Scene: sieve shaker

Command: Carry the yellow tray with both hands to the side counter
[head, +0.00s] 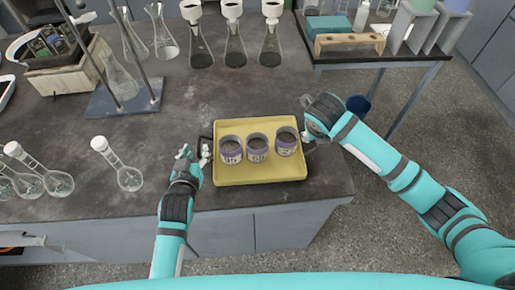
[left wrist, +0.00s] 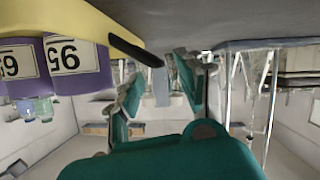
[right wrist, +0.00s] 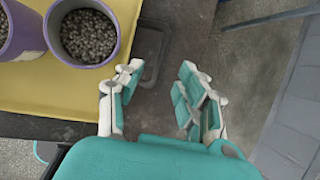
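The yellow tray (head: 260,178) lies on the dark worktop near its front edge. It holds several purple-banded cups, three in a row (head: 257,148), and the right wrist view shows grey grains in one cup (right wrist: 85,35). My left gripper (head: 192,155) is open beside the tray's left black handle (head: 205,150). In the left wrist view that handle (left wrist: 135,48) shows close to the open fingers (left wrist: 160,88). My right gripper (head: 308,135) is at the tray's right edge. In the right wrist view its fingers (right wrist: 158,85) are open, with the right black handle (right wrist: 150,55) just beyond them.
A side table (head: 375,58) at the upper right carries a wooden rack (head: 350,42), a teal box (head: 327,24) and grey holders. A blue bin (head: 358,105) is on the floor.

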